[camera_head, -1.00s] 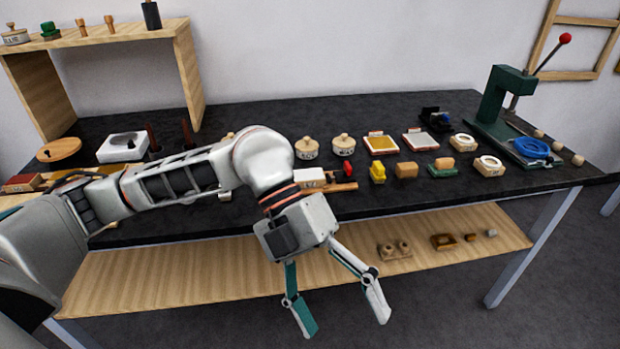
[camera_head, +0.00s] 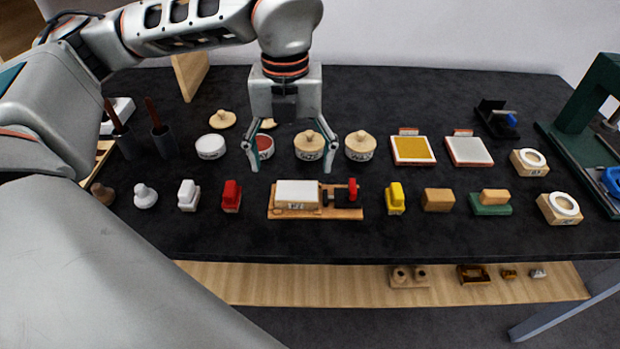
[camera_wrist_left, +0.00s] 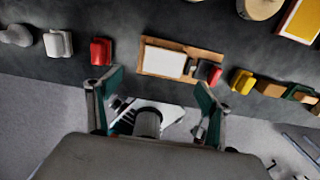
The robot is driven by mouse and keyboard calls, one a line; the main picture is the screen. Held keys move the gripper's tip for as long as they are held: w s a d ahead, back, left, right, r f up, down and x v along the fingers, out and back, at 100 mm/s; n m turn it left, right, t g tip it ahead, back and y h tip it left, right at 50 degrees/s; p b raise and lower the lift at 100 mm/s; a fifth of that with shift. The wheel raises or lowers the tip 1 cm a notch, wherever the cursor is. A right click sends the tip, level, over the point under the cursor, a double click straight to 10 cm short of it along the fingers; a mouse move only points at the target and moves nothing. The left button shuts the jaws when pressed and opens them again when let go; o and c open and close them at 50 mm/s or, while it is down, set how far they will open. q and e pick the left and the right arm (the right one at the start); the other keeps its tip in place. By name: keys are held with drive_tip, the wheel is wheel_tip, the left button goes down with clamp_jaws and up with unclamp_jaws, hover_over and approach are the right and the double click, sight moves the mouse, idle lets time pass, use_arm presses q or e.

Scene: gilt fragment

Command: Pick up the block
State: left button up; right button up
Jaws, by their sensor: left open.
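A block with a white top and a wooden lettered front (camera_head: 297,195) lies on a wooden board (camera_head: 335,213) in the middle of the bench; the white top also shows in the left wrist view (camera_wrist_left: 164,61). A plain tan block (camera_head: 438,200) stands farther right; I cannot tell which block is meant. My left gripper (camera_head: 290,166) is open and empty, its fingers pointing down just behind the white-topped block in the head view. In the left wrist view its fingers (camera_wrist_left: 148,88) are spread, with no block between them. My right gripper is not in view.
A red block (camera_head: 232,196) and a yellow block (camera_head: 396,198) flank the board. Round lidded pots (camera_head: 361,147) stand close behind, near the fingers. A green press (camera_head: 590,120) is at the right. The bench's front strip is clear; a wooden shelf (camera_head: 330,288) lies below.

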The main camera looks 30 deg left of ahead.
sight(297, 193)
use_arm(q)
drive_tip(key=shift+s+f, duration=0.2)
drive_tip(key=shift+f, duration=1.05)
drive_tip(key=f, duration=0.4)
drive_tip(key=shift+w+d+f+b, duration=0.3)
drive_tip(key=shift+d+f+b, duration=0.05)
drive_tip(key=shift+f+b, duration=0.05)
drive_tip(key=shift+f, duration=0.15)
drive_tip(key=c, duration=1.2)
drive_tip(key=shift+c, duration=0.5)
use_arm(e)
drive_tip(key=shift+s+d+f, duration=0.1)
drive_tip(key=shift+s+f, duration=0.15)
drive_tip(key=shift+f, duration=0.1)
